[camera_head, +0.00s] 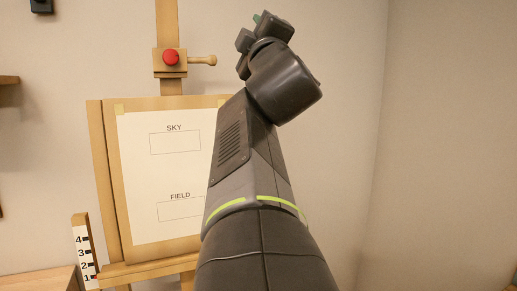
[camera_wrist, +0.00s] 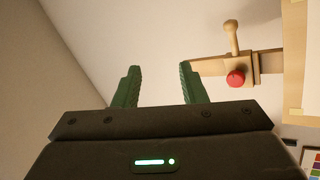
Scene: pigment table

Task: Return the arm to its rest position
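My arm rises through the middle of the head view, in front of the right part of the easel board. My gripper (camera_wrist: 155,87) shows in the wrist view with its two green fingers apart and nothing between them. In the head view only a small green tip of it shows at the top of the arm, and the rest is hidden by the wrist. Beyond the fingers in the wrist view are bare wall and the easel's wooden clamp.
The wooden easel (camera_head: 97,150) holds a white sheet (camera_head: 150,190) marked SKY and FIELD. Its clamp has a red knob (camera_head: 170,57), which also shows in the wrist view (camera_wrist: 236,78). A numbered strip (camera_head: 85,255) stands lower left. The right side shows bare wall.

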